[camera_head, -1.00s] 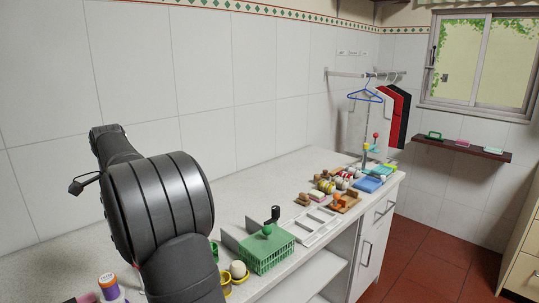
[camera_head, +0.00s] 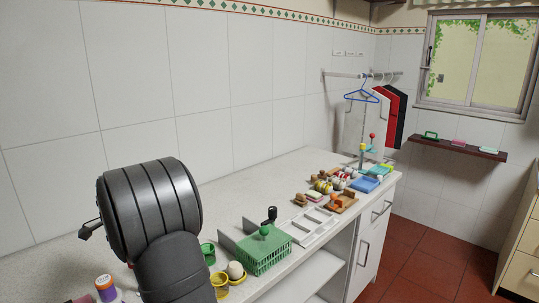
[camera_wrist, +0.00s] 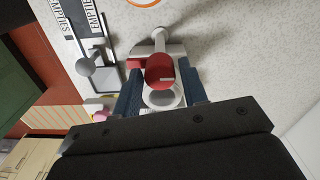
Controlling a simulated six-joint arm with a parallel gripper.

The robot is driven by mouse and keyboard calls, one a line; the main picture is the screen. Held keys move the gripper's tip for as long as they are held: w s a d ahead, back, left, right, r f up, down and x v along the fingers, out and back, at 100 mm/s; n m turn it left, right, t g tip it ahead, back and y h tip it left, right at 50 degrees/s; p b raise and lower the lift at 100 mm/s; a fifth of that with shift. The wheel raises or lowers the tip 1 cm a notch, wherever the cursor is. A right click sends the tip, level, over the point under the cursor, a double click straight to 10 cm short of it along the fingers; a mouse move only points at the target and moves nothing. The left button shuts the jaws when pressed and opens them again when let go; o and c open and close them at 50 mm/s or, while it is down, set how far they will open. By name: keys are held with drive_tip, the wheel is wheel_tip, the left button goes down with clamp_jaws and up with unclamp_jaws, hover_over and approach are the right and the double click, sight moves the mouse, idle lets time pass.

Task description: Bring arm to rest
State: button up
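My arm (camera_head: 150,208) stands at the left front of the head view, its thick black joint over the white counter (camera_head: 215,190). The arm hides my gripper there. In the wrist view my gripper (camera_wrist: 160,75) shows two blue fingers set apart. A red and white object (camera_wrist: 160,70) appears between the fingertips, over the speckled counter. I see no clear grip on it, and its distance from the fingers is hard to judge.
A green basket (camera_head: 262,250), yellow cups (camera_head: 220,283) and a purple and orange bottle (camera_head: 106,287) stand near my arm. A white tray (camera_head: 308,227) and several small items lie farther right. In the wrist view, a board marked "EMPTIES" (camera_wrist: 75,20) is at upper left.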

wheel_tip(320, 180, up, 17)
wheel_tip(320, 180, down, 17)
drive_tip(key=n, duration=1.3)
drive_tip(key=shift+n, duration=2.1)
